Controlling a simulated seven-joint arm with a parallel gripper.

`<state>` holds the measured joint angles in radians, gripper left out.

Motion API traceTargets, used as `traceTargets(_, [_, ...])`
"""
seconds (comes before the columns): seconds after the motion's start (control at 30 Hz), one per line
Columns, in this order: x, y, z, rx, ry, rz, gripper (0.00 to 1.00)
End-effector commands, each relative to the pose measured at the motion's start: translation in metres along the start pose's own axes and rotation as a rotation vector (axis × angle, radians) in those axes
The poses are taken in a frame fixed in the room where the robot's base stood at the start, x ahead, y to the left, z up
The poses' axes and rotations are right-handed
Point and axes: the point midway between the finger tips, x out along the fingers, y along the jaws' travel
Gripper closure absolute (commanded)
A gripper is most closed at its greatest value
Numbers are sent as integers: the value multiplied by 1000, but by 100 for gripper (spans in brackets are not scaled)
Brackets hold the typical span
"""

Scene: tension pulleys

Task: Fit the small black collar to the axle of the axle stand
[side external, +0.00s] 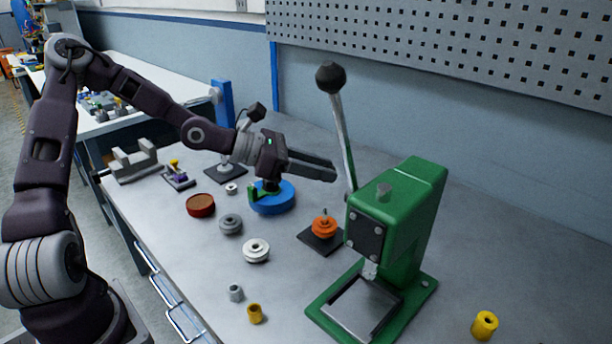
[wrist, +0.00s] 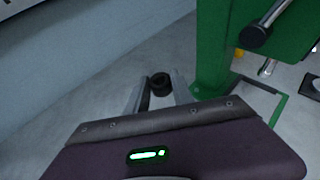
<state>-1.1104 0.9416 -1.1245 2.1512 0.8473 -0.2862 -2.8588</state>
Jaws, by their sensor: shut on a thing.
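My gripper (side external: 328,173) points to the right, nearly level, above the bench and close to the press lever. In the wrist view its two fingers (wrist: 158,88) are shut on the small black collar (wrist: 160,79), held near the fingertips. In the side view the collar cannot be made out. The axle stand is a dark square plate (side external: 310,240) carrying an orange pulley (side external: 324,227), with a short axle tip (side external: 324,212) above it. It stands on the bench, below the gripper and apart from it. I cannot find the axle stand in the wrist view.
A green press (side external: 420,210) with a long lever (side external: 343,135) stands just right of the axle stand; it also fills the wrist view's right (wrist: 212,50). Left are a blue pulley (side external: 273,204), a white pulley (side external: 256,251) and a grey pulley (side external: 230,224).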

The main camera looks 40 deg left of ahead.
Motion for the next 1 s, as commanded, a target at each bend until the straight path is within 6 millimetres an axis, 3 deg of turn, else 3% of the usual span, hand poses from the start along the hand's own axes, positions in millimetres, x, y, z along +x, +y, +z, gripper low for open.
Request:
traceTargets(0.5, [22, 0, -56, -2, 5, 1, 100])
traceTargets(1.0, [25, 0, -63, -2, 4, 2, 100])
